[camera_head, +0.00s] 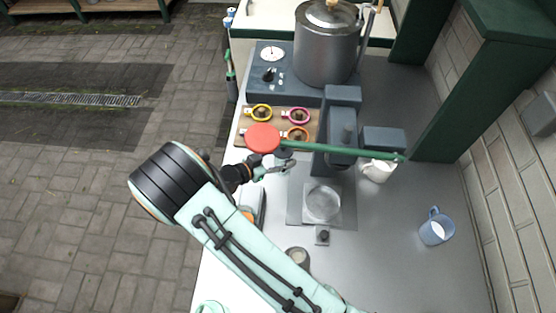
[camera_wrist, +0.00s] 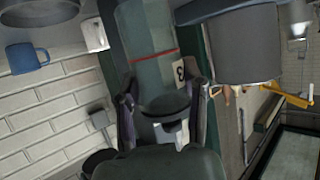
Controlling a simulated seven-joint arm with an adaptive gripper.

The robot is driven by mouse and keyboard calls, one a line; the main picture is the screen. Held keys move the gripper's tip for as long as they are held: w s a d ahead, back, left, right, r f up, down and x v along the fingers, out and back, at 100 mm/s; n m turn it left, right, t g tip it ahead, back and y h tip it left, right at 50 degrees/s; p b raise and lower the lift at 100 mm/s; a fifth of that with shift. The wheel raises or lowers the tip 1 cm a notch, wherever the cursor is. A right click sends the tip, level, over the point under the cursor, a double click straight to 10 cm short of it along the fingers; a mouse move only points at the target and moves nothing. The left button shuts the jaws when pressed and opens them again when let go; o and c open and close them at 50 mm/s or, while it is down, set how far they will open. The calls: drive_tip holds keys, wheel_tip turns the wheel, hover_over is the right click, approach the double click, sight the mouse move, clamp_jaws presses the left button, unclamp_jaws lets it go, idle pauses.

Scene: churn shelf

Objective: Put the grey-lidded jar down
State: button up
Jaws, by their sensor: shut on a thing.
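My gripper (camera_head: 274,168) is at the left edge of the grey worktop, left of the grey machine. In the wrist view my gripper (camera_wrist: 163,108) has its two fingers on either side of the grey-lidded jar (camera_wrist: 148,45). The jar has a smoky, see-through body with a red line and a white label marked 3. Its dark grey lid (camera_wrist: 166,104) sits between the fingers. In the head view only a small grey round top (camera_head: 283,153) shows by the fingertips. The jar's far end and whatever is beneath it are hidden.
A grey machine (camera_head: 338,130) with a square plate stands close on the right. A red disc (camera_head: 263,137) on a green handle lies across the view. A board (camera_head: 244,122) holds several coloured rings. A white cup (camera_head: 378,170) and blue mug (camera_head: 434,231) stand farther right, with clear worktop between.

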drive_tip(key=w+f, duration=0.2)
drive_tip(key=f, duration=0.1)
drive_tip(key=shift+w+a, duration=0.15)
drive_tip(key=shift+a, duration=0.25)
drive_tip(key=f, duration=0.3)
drive_tip(key=shift+w+a+f, duration=0.1)
drive_tip(key=shift+w+f, duration=0.1)
drive_tip(key=shift+f, duration=0.05)
drive_tip(key=o, duration=1.2)
drive_tip(key=v, duration=1.2)
drive_tip(key=shift+r, duration=0.1)
